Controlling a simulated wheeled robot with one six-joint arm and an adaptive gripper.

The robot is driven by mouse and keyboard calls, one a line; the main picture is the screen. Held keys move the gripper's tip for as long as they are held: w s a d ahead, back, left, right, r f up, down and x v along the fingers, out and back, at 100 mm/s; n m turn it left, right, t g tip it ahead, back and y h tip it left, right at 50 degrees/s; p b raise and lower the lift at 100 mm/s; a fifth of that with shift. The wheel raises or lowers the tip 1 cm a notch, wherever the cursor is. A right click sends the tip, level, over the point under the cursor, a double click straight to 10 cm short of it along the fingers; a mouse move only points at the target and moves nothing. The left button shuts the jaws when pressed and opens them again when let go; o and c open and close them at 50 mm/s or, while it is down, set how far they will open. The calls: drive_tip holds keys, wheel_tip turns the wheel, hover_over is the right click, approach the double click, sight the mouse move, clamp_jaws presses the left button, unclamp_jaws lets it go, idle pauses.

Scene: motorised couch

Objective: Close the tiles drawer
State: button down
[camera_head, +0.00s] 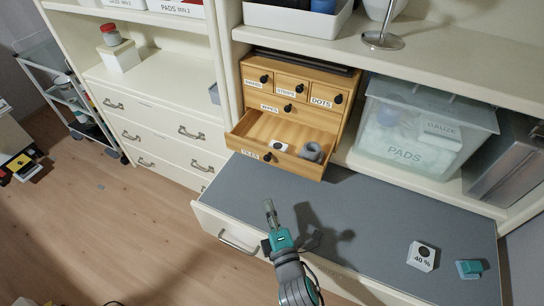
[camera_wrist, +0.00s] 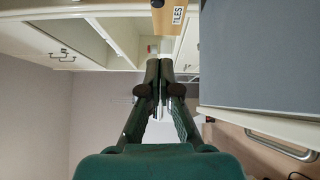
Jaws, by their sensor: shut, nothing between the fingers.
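The tiles drawer (camera_head: 247,148) is the bottom drawer of a small wooden chest (camera_head: 349,92) and stands pulled out. A white box and a grey ring-like piece lie in it. Its dark round knob (camera_head: 267,157) is on the front panel. In the wrist view the front with its TILES label (camera_wrist: 178,14) shows at the top edge. My gripper (camera_head: 269,205) is shut and empty, in front of and below the drawer, apart from it. Its fingers also show shut in the wrist view (camera_wrist: 159,75).
The chest's upper drawers are shut. A grey-topped pulled-out surface (camera_head: 350,215) lies below, with a 40 % box (camera_head: 421,256) and a teal item (camera_head: 469,268) at its right. A clear PADS bin (camera_head: 405,135) stands right of the chest. Shut white drawers (camera_head: 150,130) are at left.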

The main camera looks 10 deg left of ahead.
drive_tip(key=w+d+x, duration=0.1)
drive_tip(key=d+x, duration=0.1)
drive_tip(key=x, duration=1)
drive_tip(key=shift+w, duration=0.45)
drive_tip(key=shift+d+r, duration=0.1)
drive_tip(key=shift+d, duration=0.1)
